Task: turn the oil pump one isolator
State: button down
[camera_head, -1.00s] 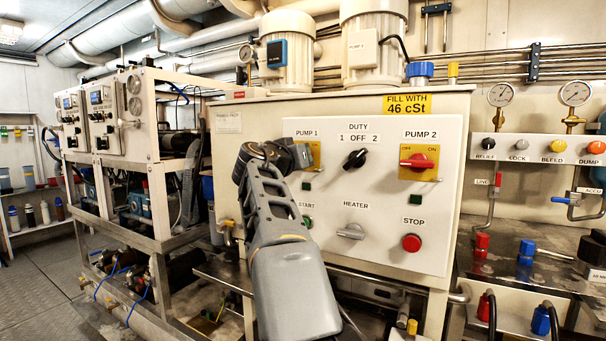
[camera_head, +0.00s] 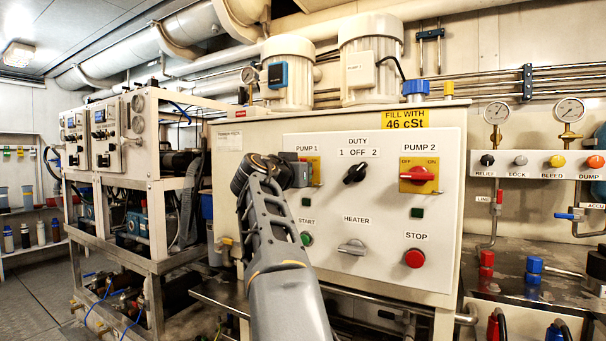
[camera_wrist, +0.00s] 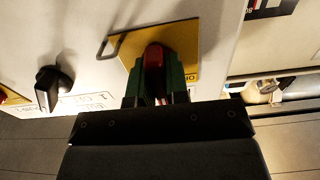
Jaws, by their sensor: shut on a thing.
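The pump one isolator has a yellow plate (camera_head: 315,165) under the PUMP 1 label at the upper left of the white panel. Its red handle (camera_wrist: 156,58) shows in the wrist view. My gripper (camera_head: 302,172) is at this isolator, and in the head view it hides the handle and much of the plate. In the wrist view the two green-lined fingers of my gripper (camera_wrist: 155,88) are shut on the red handle, one on each side. The handle's exact angle is hard to tell.
The black DUTY knob (camera_head: 355,172) is right of the isolator, and the PUMP 2 isolator (camera_head: 417,174) further right. A green START button (camera_head: 306,239), the grey HEATER knob (camera_head: 352,247) and the red STOP button (camera_head: 415,258) sit lower on the panel.

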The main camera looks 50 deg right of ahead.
jog(key=shift+w+f, duration=0.1)
jog(key=c, duration=1.1)
grip_release()
jog(key=shift+a, duration=0.15)
jog(key=v, duration=1.3)
jog(key=shift+a+b, duration=0.3)
